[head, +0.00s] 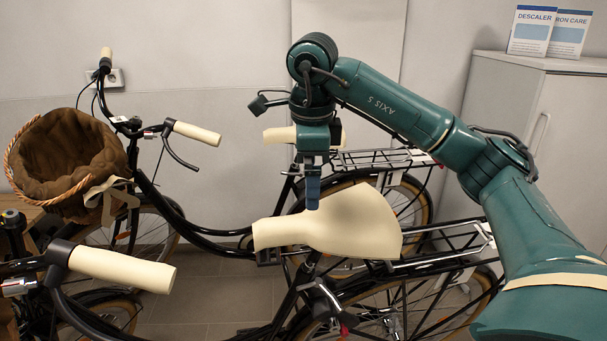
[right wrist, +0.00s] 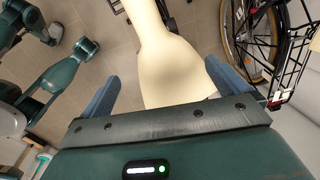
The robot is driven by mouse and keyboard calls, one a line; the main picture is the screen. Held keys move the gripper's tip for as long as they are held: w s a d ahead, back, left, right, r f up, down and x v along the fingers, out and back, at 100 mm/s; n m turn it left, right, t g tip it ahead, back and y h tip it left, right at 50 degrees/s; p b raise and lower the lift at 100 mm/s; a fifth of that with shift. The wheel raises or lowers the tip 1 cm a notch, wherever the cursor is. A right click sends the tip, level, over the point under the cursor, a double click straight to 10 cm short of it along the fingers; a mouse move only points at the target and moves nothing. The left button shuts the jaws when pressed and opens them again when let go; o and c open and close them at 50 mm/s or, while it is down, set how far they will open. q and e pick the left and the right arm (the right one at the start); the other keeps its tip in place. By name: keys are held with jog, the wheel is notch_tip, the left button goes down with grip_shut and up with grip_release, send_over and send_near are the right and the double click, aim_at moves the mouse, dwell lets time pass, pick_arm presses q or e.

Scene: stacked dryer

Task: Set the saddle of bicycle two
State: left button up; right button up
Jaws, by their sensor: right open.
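The cream saddle (head: 350,225) of the front bicycle sits on its seat post, its narrow nose to the left. My right gripper (head: 313,197) points down at the saddle's far edge, near where the nose widens. In the right wrist view, its two blue fingers stand apart, one on each side of the saddle (right wrist: 180,72). The gripper is open; I cannot tell whether a finger touches the saddle. A second cream saddle (head: 280,135) on the rear bicycle is partly hidden behind the gripper.
The front bicycle's cream handlebar grip (head: 122,269) is at lower left. The rear bicycle carries a brown-lined basket (head: 68,165) and another cream grip (head: 197,133). Black rear racks (head: 385,158) extend to the right. A grey cabinet (head: 510,105) stands at the right, by the wall.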

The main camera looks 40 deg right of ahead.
aim_at(310, 217)
jog(key=f, duration=0.3)
jog(key=f+b, duration=0.1)
jog(key=f, duration=0.3)
jog(key=w+d+f+b, duration=0.1)
jog(key=f, duration=0.3)
jog(key=shift+w+f, duration=0.1)
jog(key=shift+f, duration=0.05)
pick_arm(q)
jog(key=shift+s+a+f+t, duration=0.15)
jog(key=shift+s+f+t, duration=0.05)
jog(key=shift+t, duration=0.1)
pick_arm(e)
jog(key=shift+w+f, duration=0.15)
jog(key=shift+f, duration=0.55)
jog(key=c, duration=1.7)
jog(key=o, duration=1.2)
jog(key=c, duration=0.6)
pick_arm(q)
jog(key=shift+r, duration=0.1)
pick_arm(e)
jog(key=shift+r, duration=0.2)
